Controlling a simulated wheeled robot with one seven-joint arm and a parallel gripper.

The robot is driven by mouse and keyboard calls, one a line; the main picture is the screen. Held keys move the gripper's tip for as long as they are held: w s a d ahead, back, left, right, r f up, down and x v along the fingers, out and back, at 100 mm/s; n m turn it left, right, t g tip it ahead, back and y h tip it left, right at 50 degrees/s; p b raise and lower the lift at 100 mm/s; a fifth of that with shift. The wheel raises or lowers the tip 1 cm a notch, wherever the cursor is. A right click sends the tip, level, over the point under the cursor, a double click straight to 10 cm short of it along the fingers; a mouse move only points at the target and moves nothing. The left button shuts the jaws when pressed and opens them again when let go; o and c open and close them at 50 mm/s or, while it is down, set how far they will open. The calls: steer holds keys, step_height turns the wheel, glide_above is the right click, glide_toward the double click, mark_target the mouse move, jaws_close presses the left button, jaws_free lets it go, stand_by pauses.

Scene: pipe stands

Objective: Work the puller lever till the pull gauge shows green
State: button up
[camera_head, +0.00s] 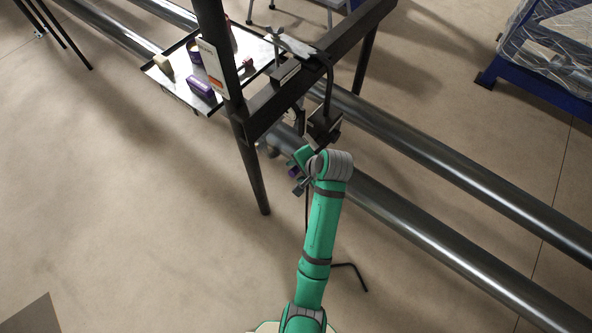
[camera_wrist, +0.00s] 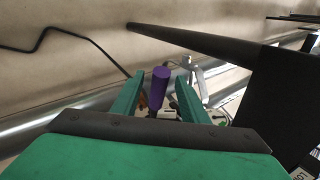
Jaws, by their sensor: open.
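A purple handle grip (camera_wrist: 160,84), apparently the end of the puller lever, stands upright in the wrist view. In the head view, a small purple patch of it (camera_head: 293,172) shows beside my gripper (camera_head: 300,178). My gripper (camera_wrist: 159,80) is open, with its two green fingers on either side of the grip and a visible gap on each side. I cannot tell how deep the grip sits between the fingers. The puller's lower body is mostly hidden behind the fingers and palm. I cannot make out a gauge face or its colour.
A dark frame (camera_head: 258,120) stands over long steel pipes (camera_head: 430,222), its leg close left of my arm. A tray (camera_head: 172,84) with purple and yellow items is attached.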

steer(key=shift+x, duration=1.15)
